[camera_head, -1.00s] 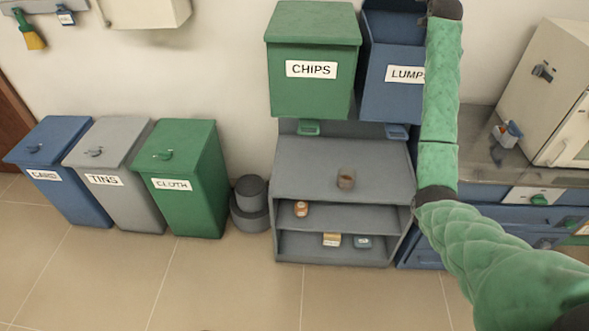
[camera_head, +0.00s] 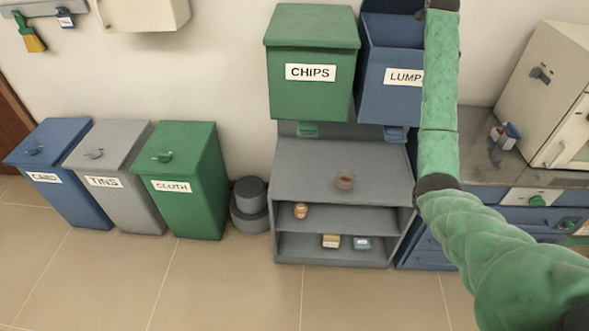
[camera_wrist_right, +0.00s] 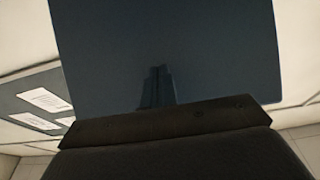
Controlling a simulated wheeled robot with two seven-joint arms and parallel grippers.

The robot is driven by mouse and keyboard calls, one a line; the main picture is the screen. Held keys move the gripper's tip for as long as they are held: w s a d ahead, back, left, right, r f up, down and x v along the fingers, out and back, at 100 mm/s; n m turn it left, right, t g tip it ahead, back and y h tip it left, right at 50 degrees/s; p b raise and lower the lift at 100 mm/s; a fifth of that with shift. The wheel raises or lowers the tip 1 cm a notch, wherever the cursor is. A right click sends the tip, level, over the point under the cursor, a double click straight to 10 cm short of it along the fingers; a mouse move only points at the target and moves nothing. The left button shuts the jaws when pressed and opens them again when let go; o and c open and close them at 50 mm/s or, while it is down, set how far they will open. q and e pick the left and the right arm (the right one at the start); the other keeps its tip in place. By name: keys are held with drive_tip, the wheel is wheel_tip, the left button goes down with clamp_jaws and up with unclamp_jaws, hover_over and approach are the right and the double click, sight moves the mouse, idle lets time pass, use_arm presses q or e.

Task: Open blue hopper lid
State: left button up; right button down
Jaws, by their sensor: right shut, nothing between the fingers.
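The blue hopper (camera_head: 388,95), labelled LUMPS, hangs on the wall right of the green hopper. Its lid (camera_head: 392,5) appears raised at the back, cut off by the top edge of the head view, with the hopper mouth showing below it. My right arm covers the hopper's right side. In the right wrist view a dark blue panel, apparently the lid (camera_wrist_right: 215,50), fills the middle. My right gripper (camera_wrist_right: 157,72) is shut and empty, its dark fingers in front of this panel; contact cannot be told. My left gripper is out of view.
The green CHIPS hopper (camera_head: 310,95) is beside the blue one, lid closed. Three bins stand left, the nearest green (camera_head: 190,205). A furnace (camera_head: 545,90) is right. Floor in front is clear.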

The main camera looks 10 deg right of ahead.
drive_tip(key=shift+w+d+r, duration=0.2)
drive_tip(key=shift+w+r, duration=0.5)
drive_tip(key=shift+w, duration=0.15)
drive_tip(key=shift+w+r, duration=0.2)
drive_tip(key=shift+w+d+r+p, duration=0.2)
drive_tip(key=shift+w+r+p, duration=0.15)
drive_tip(key=shift+w, duration=0.35)
drive_tip(key=shift+w+d+r+p, duration=0.2)
drive_tip(key=shift+w+r, duration=0.25)
drive_tip(key=shift+w, duration=0.25)
drive_tip(key=shift+w+r, duration=0.1)
drive_tip(key=shift+w, duration=0.3)
drive_tip(key=shift+r+p+x, duration=0.25)
drive_tip(key=shift+p+x, duration=0.05)
drive_tip(key=shift+x, duration=1.1)
drive_tip(key=shift+w+d+r, duration=0.2)
drive_tip(key=shift+w, duration=0.35)
